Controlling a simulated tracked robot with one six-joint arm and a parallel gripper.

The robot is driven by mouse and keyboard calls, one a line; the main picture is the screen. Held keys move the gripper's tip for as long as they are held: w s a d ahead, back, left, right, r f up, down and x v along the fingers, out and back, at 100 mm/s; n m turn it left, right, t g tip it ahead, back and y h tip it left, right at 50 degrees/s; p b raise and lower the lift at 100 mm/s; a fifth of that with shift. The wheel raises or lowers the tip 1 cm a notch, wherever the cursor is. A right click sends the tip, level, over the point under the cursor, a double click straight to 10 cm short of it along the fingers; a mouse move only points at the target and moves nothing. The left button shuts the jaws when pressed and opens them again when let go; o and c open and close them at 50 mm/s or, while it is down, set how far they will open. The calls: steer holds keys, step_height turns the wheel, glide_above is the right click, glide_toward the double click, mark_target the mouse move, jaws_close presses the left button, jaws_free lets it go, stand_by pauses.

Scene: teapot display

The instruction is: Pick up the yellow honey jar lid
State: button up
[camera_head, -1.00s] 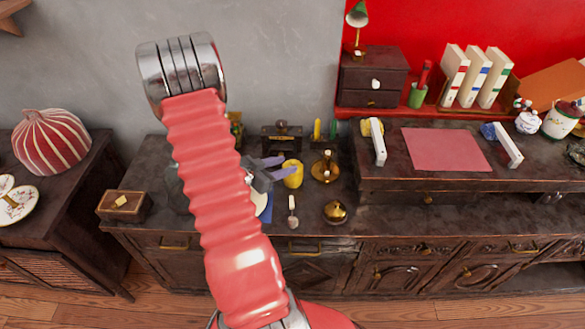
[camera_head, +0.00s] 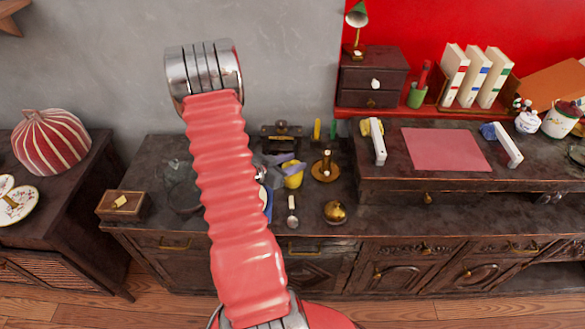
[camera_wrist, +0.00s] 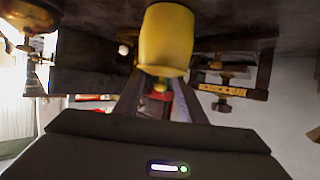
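The yellow honey jar (camera_head: 293,180) stands on the dark desk in the head view, partly behind my gripper. It also shows upside down at the top middle of the wrist view (camera_wrist: 166,38). Its yellow lid (camera_wrist: 160,71) has a small greenish-orange knob. My gripper (camera_wrist: 158,80) has two purple-grey fingers apart, one on each side of the knob, with a visible gap. In the head view my gripper (camera_head: 286,163) is over the jar's top. Contact with the lid cannot be told.
A brass candle holder (camera_head: 326,168) stands just right of the jar. A spoon (camera_head: 292,212) and a round golden pot (camera_head: 335,212) are nearer the front edge. A glass teapot (camera_head: 180,185) stands left of my arm. A small wooden box (camera_head: 122,206) is at the far left.

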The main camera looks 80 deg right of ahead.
steer(key=shift+c, duration=0.6)
steer(key=shift+a+f, duration=0.1)
jaws_close()
